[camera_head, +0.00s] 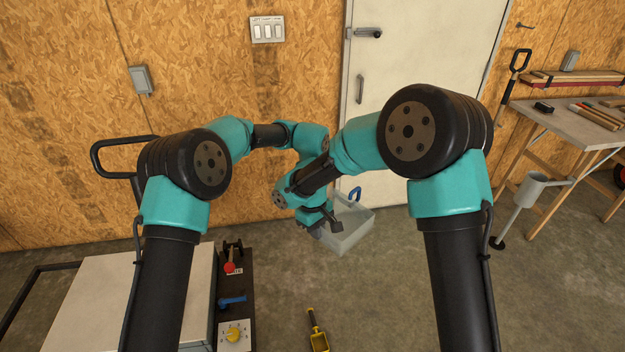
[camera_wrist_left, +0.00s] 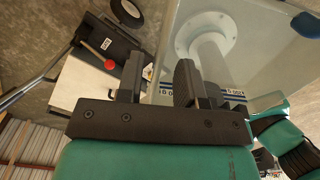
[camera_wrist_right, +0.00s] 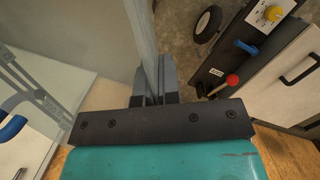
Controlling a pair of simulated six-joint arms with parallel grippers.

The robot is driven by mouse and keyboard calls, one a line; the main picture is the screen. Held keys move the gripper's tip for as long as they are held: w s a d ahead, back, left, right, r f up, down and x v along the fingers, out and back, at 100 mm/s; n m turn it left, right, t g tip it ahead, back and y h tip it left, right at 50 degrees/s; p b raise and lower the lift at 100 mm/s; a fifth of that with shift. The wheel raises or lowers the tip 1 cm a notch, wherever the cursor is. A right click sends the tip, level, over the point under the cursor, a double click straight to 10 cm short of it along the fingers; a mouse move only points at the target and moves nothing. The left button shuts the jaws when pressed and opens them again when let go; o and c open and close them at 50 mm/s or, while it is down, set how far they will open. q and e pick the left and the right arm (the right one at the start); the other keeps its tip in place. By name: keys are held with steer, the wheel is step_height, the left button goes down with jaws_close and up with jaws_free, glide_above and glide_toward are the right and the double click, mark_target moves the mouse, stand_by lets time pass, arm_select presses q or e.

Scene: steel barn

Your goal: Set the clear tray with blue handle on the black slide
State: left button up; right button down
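The clear tray (camera_head: 348,232) with its blue handle (camera_head: 355,194) is held above the floor in front of the door. My right gripper (camera_head: 326,224) is at its left side; in the right wrist view the fingers (camera_wrist_right: 154,88) are shut on the tray's clear wall (camera_wrist_right: 140,30). The handle also shows in the right wrist view (camera_wrist_right: 12,128). My left gripper (camera_wrist_left: 160,78) is open beside the tray, with nothing clearly between its fingers; in the head view it is hidden behind arm links. A black strip (camera_head: 232,316) runs beside the white cabinet; I cannot tell whether it is the slide.
The strip carries a red knob (camera_head: 229,267), a blue lever (camera_head: 232,301) and a yellow dial (camera_head: 233,335). The white cabinet (camera_head: 130,295) stands at lower left. A yellow scoop (camera_head: 318,338) lies low at centre. A workbench (camera_head: 570,125) stands at right.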

arm_select(q)
steer(key=shift+f, duration=1.8)
steer(key=shift+c, duration=0.3)
jaws_close()
arm_select(e)
steer(key=c, duration=1.2)
jaws_free()
steer(key=shift+c, duration=0.2)
step_height(320, 180, up, 10)
steer(key=shift+r, duration=0.1)
